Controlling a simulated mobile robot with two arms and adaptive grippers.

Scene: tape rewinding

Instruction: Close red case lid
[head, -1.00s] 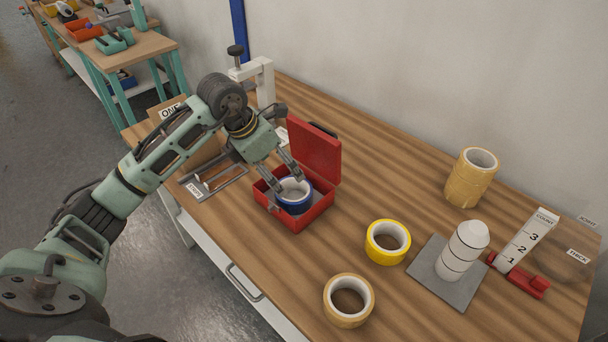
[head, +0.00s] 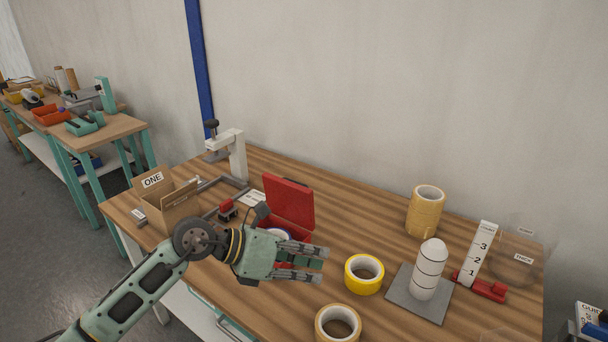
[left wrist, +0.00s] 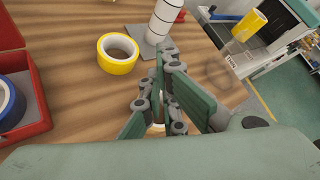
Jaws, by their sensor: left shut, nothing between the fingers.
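The red case (head: 290,205) stands on the wooden table with its lid raised at the back. My left forearm and gripper hide most of its front in the head view. A blue tape roll (left wrist: 10,104) lies inside the case (left wrist: 32,72), at the left edge of the left wrist view. My left gripper (head: 322,264) is shut and empty, in front of the case and pointing right. In the left wrist view its fingers (left wrist: 160,115) are to the right of the case, apart from it. My right gripper does not show.
A yellow tape roll (head: 364,274) and a tan roll (head: 338,324) lie right of the case. A white cylinder on a grey plate (head: 406,298), stacked tan rolls (head: 425,211) and a numbered counter (head: 476,262) stand further right. A cardboard box (head: 166,203) is at left.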

